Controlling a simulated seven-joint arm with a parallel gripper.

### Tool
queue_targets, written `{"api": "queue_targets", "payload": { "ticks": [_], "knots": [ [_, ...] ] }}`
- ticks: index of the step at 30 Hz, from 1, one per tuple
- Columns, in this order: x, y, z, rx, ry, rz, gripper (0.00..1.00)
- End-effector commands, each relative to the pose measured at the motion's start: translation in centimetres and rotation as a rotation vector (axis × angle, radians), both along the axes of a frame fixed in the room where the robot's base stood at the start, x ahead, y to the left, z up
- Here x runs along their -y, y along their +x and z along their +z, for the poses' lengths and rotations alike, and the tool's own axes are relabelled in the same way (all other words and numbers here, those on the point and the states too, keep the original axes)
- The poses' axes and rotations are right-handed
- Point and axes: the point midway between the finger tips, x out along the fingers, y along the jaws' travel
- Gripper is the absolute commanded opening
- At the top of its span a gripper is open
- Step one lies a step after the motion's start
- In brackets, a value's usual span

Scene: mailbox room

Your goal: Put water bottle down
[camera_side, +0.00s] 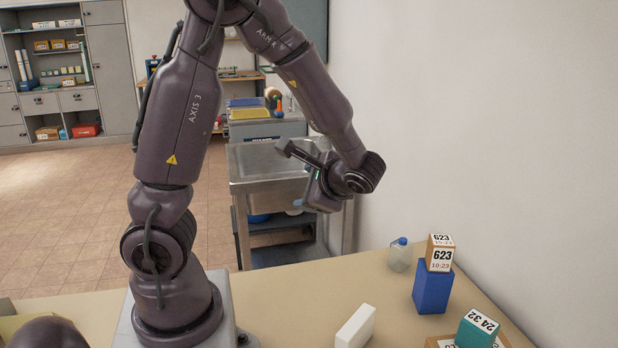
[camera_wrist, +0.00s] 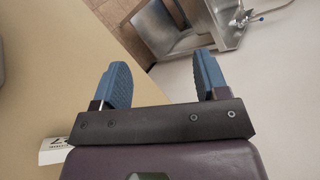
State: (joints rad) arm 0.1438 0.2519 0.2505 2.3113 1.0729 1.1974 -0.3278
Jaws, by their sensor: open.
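The water bottle (camera_side: 399,254) is small and translucent with a blue cap. It stands upright on the table near the wall in the side view. My gripper (camera_wrist: 161,60) shows two blue fingers spread wide with nothing between them in the wrist view. In the side view my gripper is up above the table's back edge, in front of the sink, left of the bottle and apart from it. Its fingers are hard to make out there. The bottle is not seen in the wrist view.
A blue block (camera_side: 433,289) with numbered boxes (camera_side: 440,252) on top stands right of the bottle. A teal numbered box (camera_side: 477,328) sits at the front right, and a white block (camera_side: 355,327) lies front middle. The table (camera_side: 300,290) is clear left of the bottle. The wall bounds the right.

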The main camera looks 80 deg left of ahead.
Motion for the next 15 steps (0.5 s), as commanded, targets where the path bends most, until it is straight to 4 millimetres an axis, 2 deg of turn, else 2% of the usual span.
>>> {"api": "queue_targets", "payload": {
  "ticks": [3, 7, 12, 15],
  "knots": [
    [3.1, -1.7, 1.5, 0.190, -0.235, 0.081, 0.67],
    [7.1, -2.8, 3.2, 0.399, -0.487, 0.120, 0.67],
    [12.2, -3.8, 6.2, 0.663, -0.774, 0.105, 0.67],
    [14.4, -4.2, 7.8, 0.783, -0.893, 0.079, 0.67]
  ]
}}
